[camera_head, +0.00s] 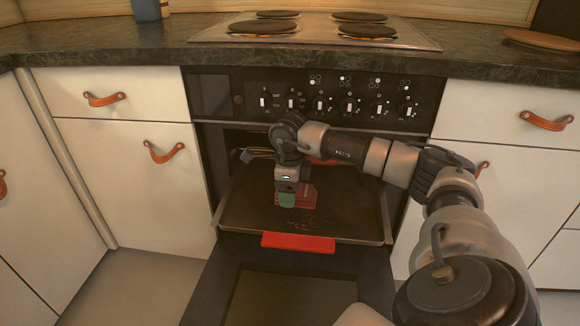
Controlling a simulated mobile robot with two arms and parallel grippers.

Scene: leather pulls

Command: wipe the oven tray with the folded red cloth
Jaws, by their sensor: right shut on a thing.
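The dark oven tray (240,215) is slid out of the open oven, above the lowered oven door. My right gripper (294,199) reaches down over the middle of the tray and is shut on the folded red cloth (308,195). The cloth is low at the tray surface; whether it touches cannot be told. Dark reddish crumbs or stains (312,222) lie on the tray just in front of the cloth. The gripper hides part of the cloth. My left gripper is not in view.
A bright red strip (298,242) sits on the tray's front edge. The lowered oven door (215,285) lies below. White cabinets with leather pulls (164,153) flank the oven. Knobs (320,104) and a hob (320,30) are above, and my right arm crosses from the right.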

